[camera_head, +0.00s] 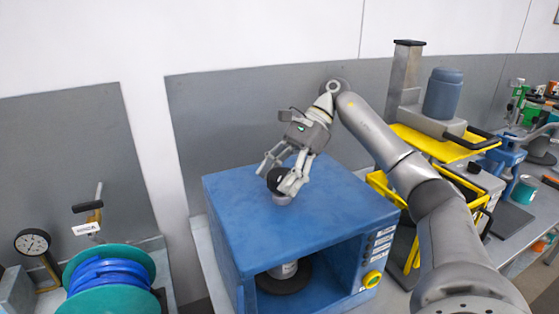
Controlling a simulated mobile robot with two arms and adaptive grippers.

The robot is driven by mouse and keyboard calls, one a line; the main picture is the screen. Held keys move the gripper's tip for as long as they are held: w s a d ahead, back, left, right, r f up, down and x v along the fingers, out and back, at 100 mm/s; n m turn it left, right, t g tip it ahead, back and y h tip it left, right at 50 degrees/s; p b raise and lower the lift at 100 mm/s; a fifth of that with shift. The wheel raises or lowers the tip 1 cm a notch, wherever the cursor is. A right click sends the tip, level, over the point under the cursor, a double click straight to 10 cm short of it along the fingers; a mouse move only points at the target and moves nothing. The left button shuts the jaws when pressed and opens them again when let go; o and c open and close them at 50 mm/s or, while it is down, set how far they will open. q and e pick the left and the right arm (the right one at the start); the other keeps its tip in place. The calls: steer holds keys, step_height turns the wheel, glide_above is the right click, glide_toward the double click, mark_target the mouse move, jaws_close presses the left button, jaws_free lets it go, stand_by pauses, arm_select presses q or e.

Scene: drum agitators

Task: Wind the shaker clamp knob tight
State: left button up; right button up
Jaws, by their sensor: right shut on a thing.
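The shaker is a blue box (240,226) with an open front, standing on a grey bench. Its black clamp knob (275,180) sits on a light grey collar on top of the box. My right gripper (281,184) comes down over the knob with its fingers on both sides and is shut on it. The fingers partly hide the knob. Inside the box, a light-coloured can (284,270) stands on a dark round plate; its upper part is hidden by the box. My left gripper is not in view.
A yellow-framed machine (440,146) with a blue-grey motor stands to the right, behind my right arm. A green reel with blue hose (108,272) and a dial gauge (33,243) are at the left. A grey panelled wall stands close behind the box.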

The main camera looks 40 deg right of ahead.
steer(key=shift+s+r+n+g+p, duration=0.1)
steer(key=shift+r+n+g+p, duration=0.05)
steer(key=shift+n+g+p, duration=1.8)
steer(key=shift+n+g+h+p, duration=0.35)
steer(key=shift+n+h+p, duration=0.25)
steer(key=shift+n, duration=0.45)
steer(key=shift+d+n+g, duration=0.1)
steer(key=shift+n+g, duration=0.5)
steer(key=shift+n, duration=0.3)
steer(key=shift+s+n+h, duration=0.1)
steer(key=shift+n+h, duration=0.3)
steer(key=shift+n, duration=0.1)
steer(key=o, duration=1)
steer(key=shift+g, duration=0.3)
steer(key=shift+o, duration=0.2)
steer(key=shift+f, duration=0.2)
steer(key=shift+m+t+y, duration=0.6)
steer(key=shift+m+t, duration=0.4)
steer(key=shift+m, duration=0.5)
steer(key=shift+f+m+t, duration=0.1)
steer(key=shift+m+t, duration=0.2)
steer(key=shift+m, duration=0.1)
